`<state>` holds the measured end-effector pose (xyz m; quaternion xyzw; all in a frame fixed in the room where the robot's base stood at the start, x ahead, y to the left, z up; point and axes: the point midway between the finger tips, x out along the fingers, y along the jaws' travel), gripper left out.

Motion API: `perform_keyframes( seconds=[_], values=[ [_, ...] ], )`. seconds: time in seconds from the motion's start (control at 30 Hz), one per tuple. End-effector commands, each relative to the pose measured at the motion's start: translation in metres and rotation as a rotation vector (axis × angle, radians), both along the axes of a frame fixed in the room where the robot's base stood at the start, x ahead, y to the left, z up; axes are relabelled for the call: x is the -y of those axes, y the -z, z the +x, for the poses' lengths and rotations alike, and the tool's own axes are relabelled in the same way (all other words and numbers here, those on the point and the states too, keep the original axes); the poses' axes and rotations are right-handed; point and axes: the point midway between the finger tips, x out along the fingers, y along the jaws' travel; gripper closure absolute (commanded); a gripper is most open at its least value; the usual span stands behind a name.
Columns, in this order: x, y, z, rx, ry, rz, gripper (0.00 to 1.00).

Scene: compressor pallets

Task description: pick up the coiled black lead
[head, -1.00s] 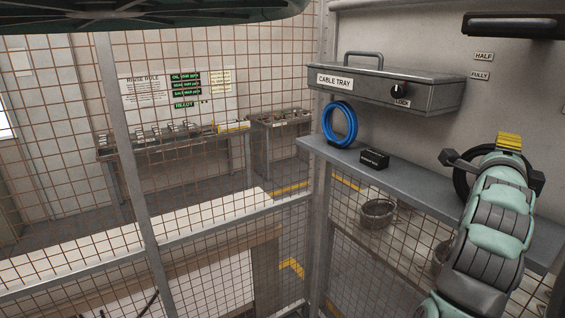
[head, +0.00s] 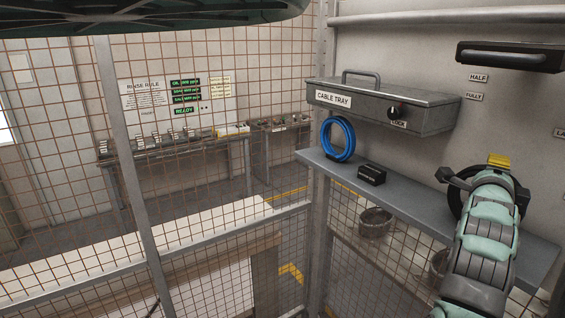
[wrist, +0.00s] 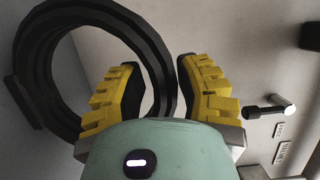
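The coiled black lead (head: 455,203) stands upright on the grey shelf (head: 408,202) against the wall, largely hidden behind my arm in the head view. In the wrist view the black coil (wrist: 36,62) fills the left side as a large ring of several turns. My gripper (head: 498,162) is at the coil; only a yellow finger and dark knuckles show from the head. In the wrist view my gripper (wrist: 160,82) has its yellow fingers apart. The coil's right side passes between them, with a gap at the left pad; contact at the right pad is unclear.
A blue coil (head: 338,140) and a small black box (head: 371,175) stand further left on the shelf. The cable tray box (head: 385,103) hangs above it. A black handle (head: 510,57) is on the wall. Wire mesh (head: 215,190) closes off the left.

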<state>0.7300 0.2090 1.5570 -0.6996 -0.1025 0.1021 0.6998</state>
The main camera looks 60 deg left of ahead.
Motion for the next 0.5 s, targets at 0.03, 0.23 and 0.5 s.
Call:
perform_keyframes(
  seconds=[0.03, 0.23, 0.5],
  values=[
    [0.0, -0.0001, 0.0, 0.0, 0.0, 0.0, 0.73],
    [-0.0002, 0.0, -0.0002, 0.0, 0.0, 0.0, 0.94],
    [-0.0005, 0.0001, -0.0002, -0.001, -0.001, 0.0, 1.0]
  ],
)
